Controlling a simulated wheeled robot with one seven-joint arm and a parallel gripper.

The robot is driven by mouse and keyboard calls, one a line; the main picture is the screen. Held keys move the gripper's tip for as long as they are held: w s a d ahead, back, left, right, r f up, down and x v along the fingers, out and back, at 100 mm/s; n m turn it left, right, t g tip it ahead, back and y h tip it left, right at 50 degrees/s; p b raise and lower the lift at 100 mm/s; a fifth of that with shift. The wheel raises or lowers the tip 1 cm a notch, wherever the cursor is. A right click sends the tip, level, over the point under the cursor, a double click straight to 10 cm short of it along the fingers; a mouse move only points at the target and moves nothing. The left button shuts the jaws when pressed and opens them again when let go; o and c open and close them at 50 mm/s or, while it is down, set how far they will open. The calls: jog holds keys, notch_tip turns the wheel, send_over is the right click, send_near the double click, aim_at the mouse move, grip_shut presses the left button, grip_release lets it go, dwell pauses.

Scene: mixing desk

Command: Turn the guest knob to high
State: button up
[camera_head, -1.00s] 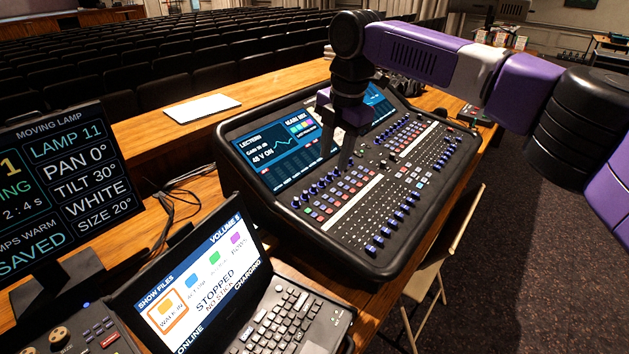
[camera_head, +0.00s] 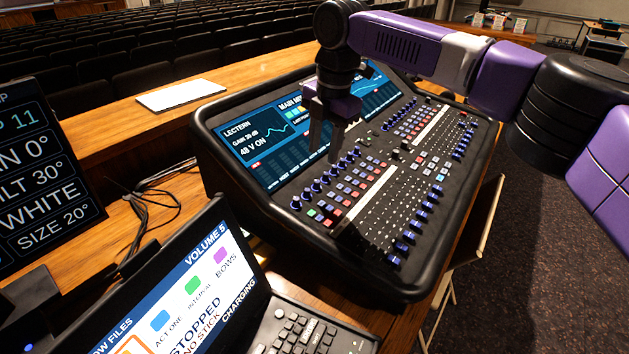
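The mixing desk (camera_head: 400,268) is a black console with a lit screen (camera_head: 262,150). A row of blue knobs (camera_head: 316,187) runs along the screen's lower edge. Small labels sit above the knobs, but they are too small to read, so I cannot tell which knob is the guest one or where it points. My gripper (camera_head: 325,146) points down over the screen's lower edge, near the knob row's far half. Its two dark fingers show apart with nothing seen between them. It hides part of the screen, and I cannot tell whether the fingertips touch the desk.
Colored buttons and rows of blue faders (camera_head: 410,236) fill the panel beside the knobs. A white sheet (camera_head: 181,94) lies on the wooden desk. Seats fill the background.

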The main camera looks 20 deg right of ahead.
aim_at(318, 181)
jog(key=f, duration=0.3)
jog(key=w+f, duration=0.1)
jog(key=f, duration=0.2)
jog(key=w+f, duration=0.1)
jog(key=f, duration=0.2)
jog(key=shift+a+f+b, duration=0.2)
jog(key=shift+a+b, duration=0.1)
jog(key=shift+b, duration=0.05)
jog(key=shift+c, duration=0.5)
grip_shut()
